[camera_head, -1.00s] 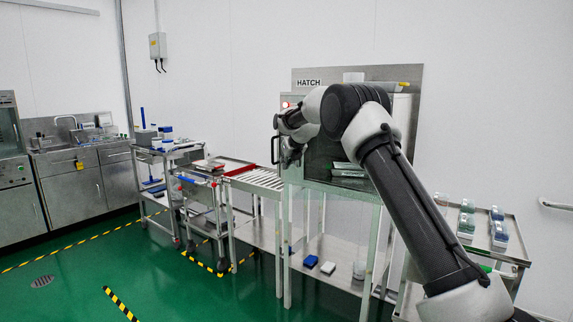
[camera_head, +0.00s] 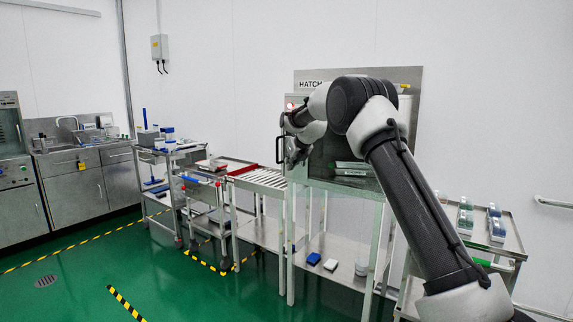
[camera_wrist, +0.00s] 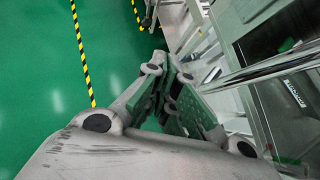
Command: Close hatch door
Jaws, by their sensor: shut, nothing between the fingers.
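The hatch (camera_head: 403,78) is on the back wall, a metal frame with a HATCH label partly covered by my arm. How far the door stands open is hard to tell. My gripper (camera_head: 293,150) is close to the handle side; its fingertips are not clear in the head view. In the wrist view my gripper (camera_wrist: 178,105) has its green-padded fingers together and empty. A silver bar (camera_wrist: 265,70) runs to the right of the fingers, apart from them.
A roller table (camera_head: 262,179) and a cart (camera_head: 172,150) stand left of the hatch. Small items, including a blue one (camera_head: 314,259), lie on the shelf below the hatch. Green floor at the left is clear.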

